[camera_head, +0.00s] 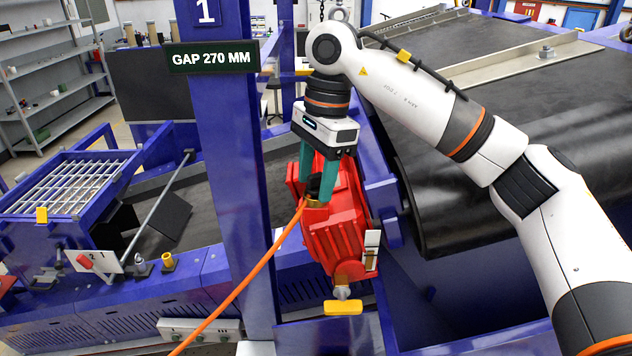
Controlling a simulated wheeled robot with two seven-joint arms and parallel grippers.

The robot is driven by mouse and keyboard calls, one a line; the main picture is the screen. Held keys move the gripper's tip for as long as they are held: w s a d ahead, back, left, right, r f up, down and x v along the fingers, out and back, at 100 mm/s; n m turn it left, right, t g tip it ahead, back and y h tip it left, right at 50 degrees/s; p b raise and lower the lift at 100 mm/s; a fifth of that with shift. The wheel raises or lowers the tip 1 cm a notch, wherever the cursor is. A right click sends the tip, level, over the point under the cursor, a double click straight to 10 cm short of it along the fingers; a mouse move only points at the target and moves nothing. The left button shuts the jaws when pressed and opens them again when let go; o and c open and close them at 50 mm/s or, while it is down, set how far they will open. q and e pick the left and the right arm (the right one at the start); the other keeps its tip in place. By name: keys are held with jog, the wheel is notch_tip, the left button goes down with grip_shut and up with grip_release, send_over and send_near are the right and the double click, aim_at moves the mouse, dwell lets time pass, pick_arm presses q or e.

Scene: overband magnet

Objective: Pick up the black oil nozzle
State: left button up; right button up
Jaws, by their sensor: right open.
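The black oil nozzle (315,187) appears as a small dark piece at the top of the red gear unit (338,228), just above a yellow fitting. It is partly hidden by my fingers. My right gripper (318,183) points down over it, with its teal fingers open on either side of the dark piece. I cannot tell whether the fingers touch it. An orange hose (243,271) runs from beside the yellow fitting down to the lower left. My left gripper is not in view.
A blue post (222,130) with a "GAP 270 MM" sign (211,56) stands left of the gripper. A black conveyor belt (520,110) fills the right. A yellow-handled valve (343,307) hangs below the red unit. A blue grate box (65,185) stands at left.

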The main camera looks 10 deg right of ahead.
jog(key=c, duration=1)
jog(key=shift+r, duration=0.1)
